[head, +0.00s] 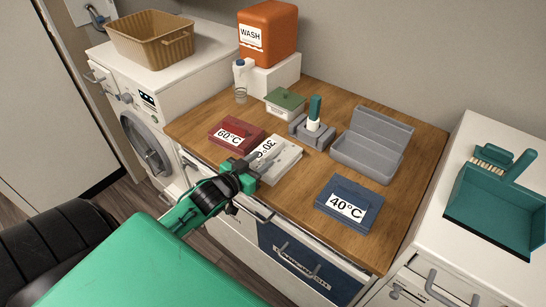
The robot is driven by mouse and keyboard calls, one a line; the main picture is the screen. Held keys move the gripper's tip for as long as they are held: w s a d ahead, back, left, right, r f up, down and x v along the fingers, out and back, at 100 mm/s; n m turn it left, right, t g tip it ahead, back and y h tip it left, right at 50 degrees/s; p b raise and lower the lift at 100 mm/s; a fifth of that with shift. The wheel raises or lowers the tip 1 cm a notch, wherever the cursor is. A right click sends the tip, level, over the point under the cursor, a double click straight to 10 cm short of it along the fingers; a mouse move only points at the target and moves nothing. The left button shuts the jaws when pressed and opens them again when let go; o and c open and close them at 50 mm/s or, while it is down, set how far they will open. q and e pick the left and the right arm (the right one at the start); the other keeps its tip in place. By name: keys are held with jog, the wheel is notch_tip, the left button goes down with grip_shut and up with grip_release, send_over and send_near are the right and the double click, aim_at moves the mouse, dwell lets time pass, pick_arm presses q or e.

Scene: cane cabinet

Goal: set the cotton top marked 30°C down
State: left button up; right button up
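The cotton top marked 30°C (287,159) is a folded white garment with a black-on-white label. It is at the front of the wooden worktop (296,190), right beside the folded red garment marked 60°C (222,145). My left gripper (247,172) is at its near left edge and looks shut on it; the fingertips are partly hidden. I cannot tell whether the top touches the wood or is slightly above it. The folded blue garment marked 40°C (336,190) lies to the right. My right gripper is not in view.
Behind stand a green-lidded box (286,101), a grey holder with a green-topped bottle (305,130), an open grey case (375,145) and an orange WASH container (266,35). Bare wood lies between the white and blue garments. A washing machine (165,90) stands left.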

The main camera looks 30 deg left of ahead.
aim_at(264, 156)
pick_arm(q)
jog(key=shift+w+a, duration=0.1)
jog(key=shift+w, duration=0.35)
jog(key=w+p, duration=0.1)
jog(key=w+f, duration=0.1)
jog(key=w, duration=0.1)
jog(key=shift+w+a+p, duration=0.1)
jog(key=shift+a+p, duration=0.05)
jog(key=shift+p, duration=0.2)
jog(key=shift+w+f, duration=0.15)
jog(key=shift+w, duration=0.4)
jog(key=shift+c, duration=0.2)
grip_shut()
